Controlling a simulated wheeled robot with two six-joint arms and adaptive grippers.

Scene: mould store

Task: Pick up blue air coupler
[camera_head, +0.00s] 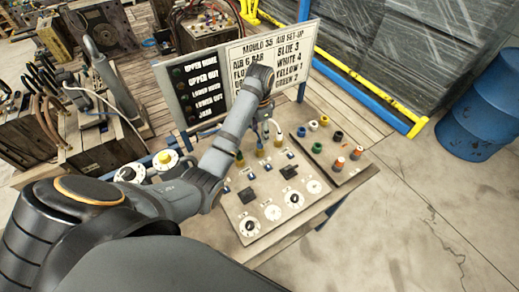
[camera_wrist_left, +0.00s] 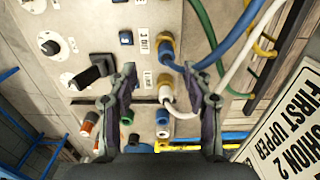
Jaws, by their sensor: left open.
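Loose couplers stand in a group on the right part of the panel. The blue air coupler (camera_head: 313,125) is at its far side, with a yellow one (camera_head: 325,119) and a green one (camera_head: 317,147) nearby. In the head view the gripper (camera_head: 264,124) is over the hose fittings, left of the loose couplers. My right gripper is not in view.
The panel (camera_head: 235,215) carries knobs and switches. A set-up board (camera_head: 262,62) stands behind it, close to my left arm. Blue, green and white hoses (camera_wrist_left: 235,40) run beside the left fingers. A blue drum (camera_head: 482,110) stands far right; the floor there is clear.

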